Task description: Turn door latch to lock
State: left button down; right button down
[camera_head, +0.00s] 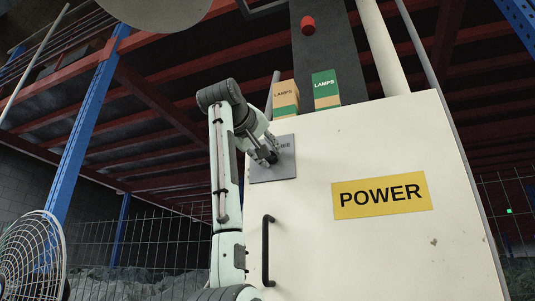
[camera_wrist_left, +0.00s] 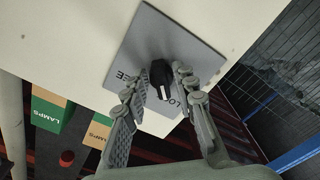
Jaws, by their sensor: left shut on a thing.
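The latch is a black knob (camera_wrist_left: 162,74) with a white pointer mark, on a square grey plate (camera_wrist_left: 152,35) in the left wrist view. The plate (camera_head: 286,168) also shows at the upper left of the cream cabinet door (camera_head: 350,240) in the head view. Partly hidden lettering on it shows "EE" on one side and "LO" on another. My left gripper (camera_wrist_left: 170,82) is shut on the knob, with a finger on each side; its white pointer lies between the fingers. In the head view my left gripper (camera_head: 268,156) covers the knob. My right gripper is not in view.
A black bar handle (camera_head: 267,250) stands on the door below the plate. A yellow POWER sign (camera_head: 381,195) is to the right. Two LAMPS boxes (camera_head: 285,98) (camera_head: 326,88) stand on top of the cabinet. A fan (camera_head: 35,262) is at the lower left.

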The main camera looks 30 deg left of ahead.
pick_arm(q)
jog(key=shift+n, duration=0.3)
jog(key=c, duration=1.2)
grip_release()
jog(key=v, duration=1.2)
jog(key=shift+s, duration=0.1)
